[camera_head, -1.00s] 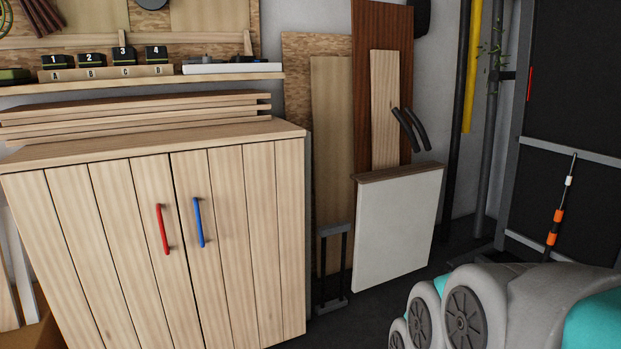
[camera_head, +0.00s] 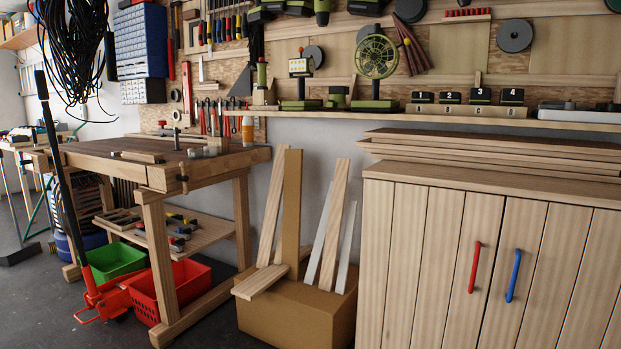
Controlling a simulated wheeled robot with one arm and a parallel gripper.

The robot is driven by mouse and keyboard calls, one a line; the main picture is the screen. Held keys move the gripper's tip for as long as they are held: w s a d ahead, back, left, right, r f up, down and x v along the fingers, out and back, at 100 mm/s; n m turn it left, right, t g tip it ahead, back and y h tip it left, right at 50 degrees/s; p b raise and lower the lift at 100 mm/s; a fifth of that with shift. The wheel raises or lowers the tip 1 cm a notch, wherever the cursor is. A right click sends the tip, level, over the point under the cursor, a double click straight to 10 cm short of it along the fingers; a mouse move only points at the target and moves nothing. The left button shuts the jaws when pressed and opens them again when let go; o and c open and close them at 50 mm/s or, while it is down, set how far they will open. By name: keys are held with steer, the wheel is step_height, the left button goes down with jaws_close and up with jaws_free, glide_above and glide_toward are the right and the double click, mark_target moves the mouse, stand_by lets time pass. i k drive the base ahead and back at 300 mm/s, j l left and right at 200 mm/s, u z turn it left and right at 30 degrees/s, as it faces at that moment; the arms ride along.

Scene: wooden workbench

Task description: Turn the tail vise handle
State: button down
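A wooden workbench (camera_head: 108,158) stands on the left in the head view. My gripper is not in view.
A red pallet jack (camera_head: 100,292) with a tall dark handle stands before the bench, near a green crate (camera_head: 115,262) and a red crate (camera_head: 196,290). A cardboard box (camera_head: 300,308) of boards stands between bench and wooden cabinet (camera_head: 420,255). Grey floor shows at lower left.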

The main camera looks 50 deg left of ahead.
mark_target(184, 177)
steer(key=j+u, duration=0.15)
steer(key=u, duration=2.3)
